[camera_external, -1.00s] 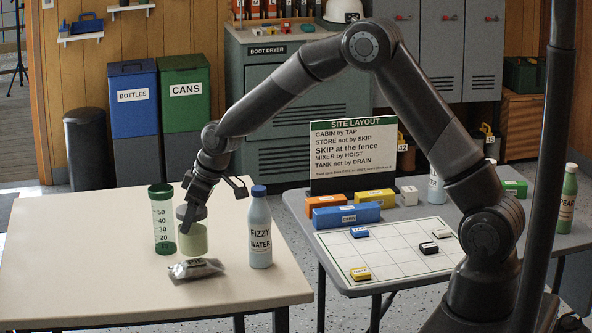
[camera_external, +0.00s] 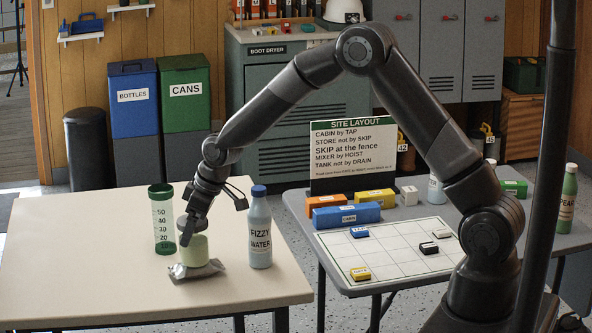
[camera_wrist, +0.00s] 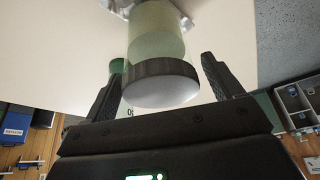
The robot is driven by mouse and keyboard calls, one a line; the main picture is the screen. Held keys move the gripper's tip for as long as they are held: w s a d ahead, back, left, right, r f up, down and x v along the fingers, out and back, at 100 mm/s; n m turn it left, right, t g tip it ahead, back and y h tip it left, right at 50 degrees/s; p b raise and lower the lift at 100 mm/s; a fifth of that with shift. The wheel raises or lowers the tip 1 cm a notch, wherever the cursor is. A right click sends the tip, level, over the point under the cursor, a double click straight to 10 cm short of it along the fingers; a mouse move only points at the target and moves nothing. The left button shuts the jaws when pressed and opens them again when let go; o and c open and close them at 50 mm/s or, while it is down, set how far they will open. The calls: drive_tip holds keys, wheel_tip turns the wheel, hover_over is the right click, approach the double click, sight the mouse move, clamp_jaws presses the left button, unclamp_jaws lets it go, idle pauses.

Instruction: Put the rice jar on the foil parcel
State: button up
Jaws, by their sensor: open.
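The rice jar (camera_external: 194,252), a squat clear jar with pale contents, stands upright on the silver foil parcel (camera_external: 204,271) on the cream table. My gripper (camera_external: 187,236) is at the jar's top, pointing down. In the wrist view the jar (camera_wrist: 155,42) and its dark-rimmed lid lie between my two spread fingers (camera_wrist: 161,70), with gaps visible on both sides. A piece of the foil parcel (camera_wrist: 117,5) shows beyond the jar's base. Part of the jar's top is hidden by a finger in the external view.
A fizzy water bottle (camera_external: 259,230) stands to the right. The table's left and front are clear. A second table (camera_external: 400,285) holds a layout grid and blocks.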

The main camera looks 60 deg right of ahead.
drive_tip(key=shift+r, duration=0.15)
drive_tip(key=s+f+v, duration=0.1)
drive_tip(key=s+v, duration=0.1)
drive_tip(key=v, duration=0.9)
drive_tip(key=s+f+v, duration=0.1)
drive_tip(key=s+v, duration=0.1)
drive_tip(key=v, duration=0.8)
drive_tip(key=s+d+r+m, duration=0.1)
drive_tip(key=s+r, duration=0.1)
drive_tip(key=s, duration=0.8)
drive_tip(key=s+d+r+m+t+h, duration=0.1)
drive_tip(key=s+r+m, duration=0.1)
drive_tip(key=s, duration=0.9)
drive_tip(key=s+d+r+m, duration=0.1)
drive_tip(key=s+d+r, duration=0.1)
drive_tip(key=s, duration=0.9)
drive_tip(key=shift+r+m+t+h, duration=0.3)
drive_tip(key=shift+r+h, duration=0.1)
drive_tip(key=shift+r, duration=0.15)
